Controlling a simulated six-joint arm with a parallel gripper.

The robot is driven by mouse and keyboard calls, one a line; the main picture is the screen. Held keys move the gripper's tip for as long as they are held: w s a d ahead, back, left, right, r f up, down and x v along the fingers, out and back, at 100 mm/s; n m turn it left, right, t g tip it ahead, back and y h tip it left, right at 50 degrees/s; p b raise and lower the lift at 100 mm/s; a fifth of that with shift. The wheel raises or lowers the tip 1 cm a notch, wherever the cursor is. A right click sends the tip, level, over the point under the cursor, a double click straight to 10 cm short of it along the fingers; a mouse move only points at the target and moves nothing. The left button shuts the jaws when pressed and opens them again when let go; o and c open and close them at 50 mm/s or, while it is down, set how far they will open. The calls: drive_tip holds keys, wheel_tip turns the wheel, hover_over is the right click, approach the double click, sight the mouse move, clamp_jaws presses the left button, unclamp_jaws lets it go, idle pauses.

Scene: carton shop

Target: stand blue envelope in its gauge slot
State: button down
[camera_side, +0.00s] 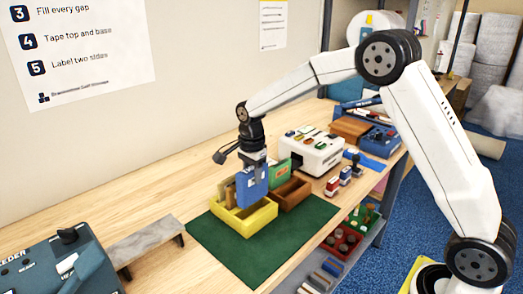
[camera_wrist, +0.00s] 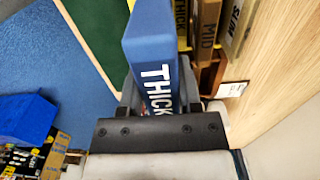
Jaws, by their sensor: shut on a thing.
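The blue envelope (camera_side: 253,186) is a thick upright block. In the wrist view the envelope (camera_wrist: 158,60) shows the white word THICK. My gripper (camera_side: 252,163) is shut on its upper part. It hangs at the yellow box (camera_side: 246,222), in front of tan upright boards (camera_side: 229,192); I cannot tell whether its lower edge is inside the box or above it. In the wrist view, boards marked THICK, MID (camera_wrist: 207,28) and SLIM (camera_wrist: 234,20) stand to the right of the envelope. The envelope's lower end is hidden.
A brown open box (camera_side: 292,193) with a green upright piece (camera_side: 279,174) stands right of the yellow box. Both are on a green mat (camera_side: 255,252). A white machine (camera_side: 312,152) is behind. A grey metal stand (camera_side: 146,243) is to the left. Bare mat lies in front.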

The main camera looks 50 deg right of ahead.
sight(252, 191)
drive_tip(key=shift+f, duration=0.15)
drive_tip(key=shift+f, duration=0.8)
drive_tip(key=shift+f, duration=2.2)
idle(1.9)
drive_tip(key=shift+c, duration=1)
unclamp_jaws()
drive_tip(key=shift+r, duration=0.15)
drive_tip(key=shift+r, duration=2.85)
drive_tip(key=shift+s, duration=0.15)
